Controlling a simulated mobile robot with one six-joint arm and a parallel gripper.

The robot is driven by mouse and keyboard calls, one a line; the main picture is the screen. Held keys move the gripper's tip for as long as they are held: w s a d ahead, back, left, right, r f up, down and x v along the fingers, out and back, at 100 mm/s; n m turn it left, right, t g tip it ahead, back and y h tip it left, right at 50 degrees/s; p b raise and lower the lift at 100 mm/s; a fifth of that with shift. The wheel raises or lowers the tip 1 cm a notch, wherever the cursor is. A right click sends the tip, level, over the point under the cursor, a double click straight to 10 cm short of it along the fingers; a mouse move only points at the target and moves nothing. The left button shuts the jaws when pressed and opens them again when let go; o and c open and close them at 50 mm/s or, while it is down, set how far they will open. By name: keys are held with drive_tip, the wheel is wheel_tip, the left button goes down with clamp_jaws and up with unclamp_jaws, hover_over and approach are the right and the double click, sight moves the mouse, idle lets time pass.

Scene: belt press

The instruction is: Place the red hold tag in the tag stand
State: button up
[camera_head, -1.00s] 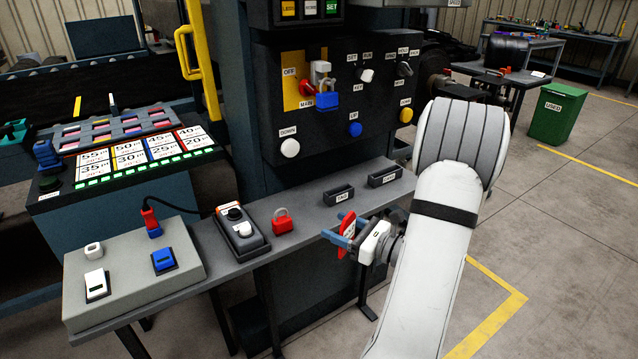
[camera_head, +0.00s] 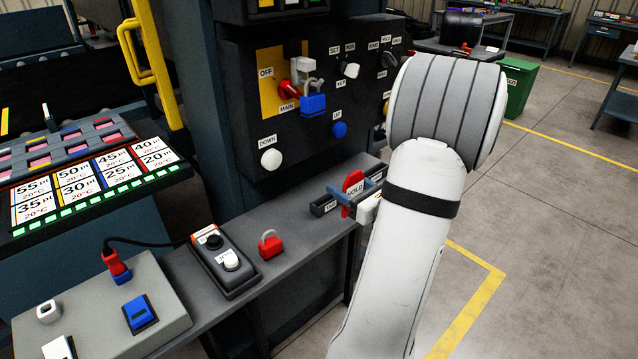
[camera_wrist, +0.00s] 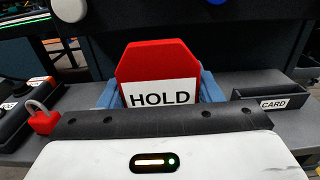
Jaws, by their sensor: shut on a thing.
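The red hold tag (camera_head: 353,180), an upright plate with a white HOLD label, is clamped between the blue fingers of my gripper (camera_head: 354,191). In the wrist view the tag (camera_wrist: 155,62) stands upright with its label facing the camera. The tag stand (camera_head: 321,209), a low dark holder labelled TAG, sits on the grey shelf, largely covered by my gripper and the tag. In the wrist view the tag stand is hidden. The frames do not show clearly whether the tag's lower edge is above the stand or touches it.
A dark card holder (camera_wrist: 285,92) stands to the right of the tag. A red padlock (camera_head: 270,245) and a push-button box (camera_head: 223,261) lie to the left on the shelf (camera_head: 300,262). The control panel (camera_head: 300,150) with knobs and a blue lock (camera_head: 313,104) rises behind.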

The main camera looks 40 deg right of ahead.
drive_tip(key=shift+w+a+f, duration=0.1)
drive_tip(key=shift+w+f, duration=0.5)
drive_tip(key=shift+w, duration=0.85)
drive_tip(key=shift+w+a+f, duration=0.15)
drive_tip(key=shift+w+f, duration=0.45)
drive_tip(key=shift+w, duration=0.85)
drive_tip(key=shift+w+a+f, duration=0.1)
drive_tip(key=shift+w+f, duration=0.5)
drive_tip(key=shift+w, duration=0.85)
drive_tip(key=shift+f, duration=0.1)
drive_tip(key=o, duration=0.9)
drive_tip(key=shift+o, duration=0.2)
